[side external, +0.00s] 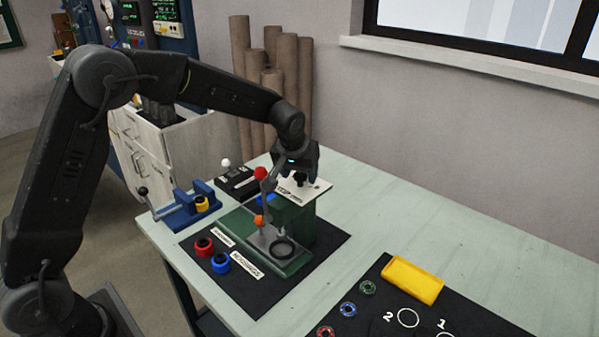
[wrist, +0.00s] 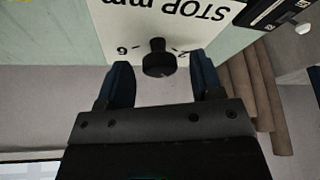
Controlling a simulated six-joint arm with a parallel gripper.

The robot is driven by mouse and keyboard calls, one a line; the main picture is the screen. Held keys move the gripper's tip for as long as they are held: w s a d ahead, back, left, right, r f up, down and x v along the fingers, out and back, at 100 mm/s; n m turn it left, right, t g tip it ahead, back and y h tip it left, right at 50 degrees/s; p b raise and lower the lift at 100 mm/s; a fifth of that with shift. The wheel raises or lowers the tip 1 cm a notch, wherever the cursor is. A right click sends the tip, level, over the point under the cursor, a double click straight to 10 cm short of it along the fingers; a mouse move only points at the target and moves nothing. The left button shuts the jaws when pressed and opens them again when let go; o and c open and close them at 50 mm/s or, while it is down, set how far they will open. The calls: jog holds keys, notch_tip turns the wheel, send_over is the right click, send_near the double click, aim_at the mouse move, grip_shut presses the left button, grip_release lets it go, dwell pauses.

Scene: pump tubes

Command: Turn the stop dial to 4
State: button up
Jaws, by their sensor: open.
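The stop dial is a black knob (wrist: 158,60) on a white plate (wrist: 185,22) marked "STOP mm", with numbers 6 and 2 visible beside it in the wrist view. The 4 and the pointer's setting cannot be made out. My gripper (wrist: 160,82) is open, its two blue-black fingers on either side of the knob with gaps, not touching it. In the side view my gripper (side external: 297,172) is above the plate (side external: 305,188) on top of the green press (side external: 290,225), and the knob shows small and dark below it.
A lever with a red ball (side external: 260,173) stands just left of my gripper. A yellow tray (side external: 412,280) is at right. The table's back right is clear.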

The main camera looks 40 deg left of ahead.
jog(key=v, duration=1.3)
jog(key=shift+s+r, duration=0.2)
jog(key=shift+r, duration=0.05)
jog(key=m+g+h, duration=0.2)
jog(key=m+g, duration=0.2)
send_over(300, 174)
notch_tip(300, 174, down, 13)
jog(key=shift+w, duration=0.1)
jog(key=c, duration=0.9)
